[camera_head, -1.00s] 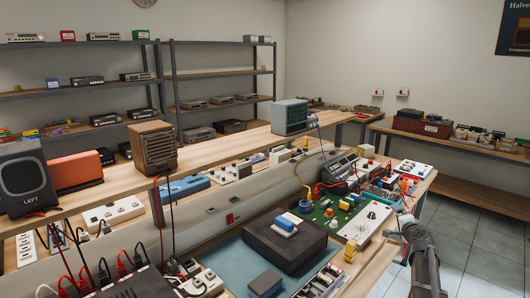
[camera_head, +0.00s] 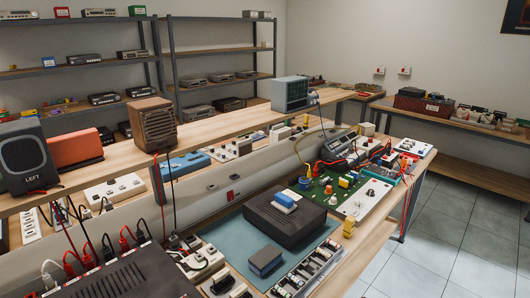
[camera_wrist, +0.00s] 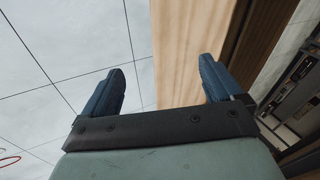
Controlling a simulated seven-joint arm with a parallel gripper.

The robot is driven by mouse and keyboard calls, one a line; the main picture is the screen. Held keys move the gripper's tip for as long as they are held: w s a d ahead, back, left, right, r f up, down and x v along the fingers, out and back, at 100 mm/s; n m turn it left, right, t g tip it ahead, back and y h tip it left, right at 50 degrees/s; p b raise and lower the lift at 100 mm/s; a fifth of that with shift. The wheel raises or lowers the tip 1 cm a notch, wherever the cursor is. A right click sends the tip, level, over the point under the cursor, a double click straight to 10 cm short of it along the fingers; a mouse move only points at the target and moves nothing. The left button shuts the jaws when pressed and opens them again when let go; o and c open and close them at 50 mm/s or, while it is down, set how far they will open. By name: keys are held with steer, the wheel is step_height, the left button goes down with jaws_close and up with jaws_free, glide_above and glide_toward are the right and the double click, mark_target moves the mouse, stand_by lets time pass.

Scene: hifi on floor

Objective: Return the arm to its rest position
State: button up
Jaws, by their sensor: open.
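My gripper (camera_wrist: 158,88) shows in the wrist view with its two blue fingers wide apart and nothing between them. Behind the fingers are grey floor tiles (camera_wrist: 50,50) on the left and a wooden table edge (camera_wrist: 178,70) on the right. I cannot tell how far the fingers are from the wood. My arm and gripper do not show in the head view.
The workbench (camera_head: 345,250) holds a dark box (camera_head: 285,217) on a blue mat (camera_head: 226,240), a green circuit board (camera_head: 325,190) and several cables. A speaker (camera_head: 30,160) stands on the raised shelf. Tiled floor (camera_head: 440,240) at the right is clear.

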steer(key=s+a+f+n+g, duration=0.2)
steer(key=s+a+f+g, duration=0.15)
steer(key=s, duration=0.45)
steer(key=s+a+f+n+g, duration=0.15)
steer(key=s+a+f, duration=0.3)
steer(key=s, duration=0.45)
steer(key=s+a+n+g+h, duration=0.1)
steer(key=s+n+g, duration=0.1)
steer(key=s, duration=0.8)
steer(key=s+a+n+g+h, duration=0.1)
steer(key=s+a+g, duration=0.1)
steer(key=s, duration=0.7)
steer(key=shift+s+f+n+g+h, duration=0.2)
steer(key=shift+s+n+g+h, duration=0.2)
steer(key=shift+g, duration=0.5)
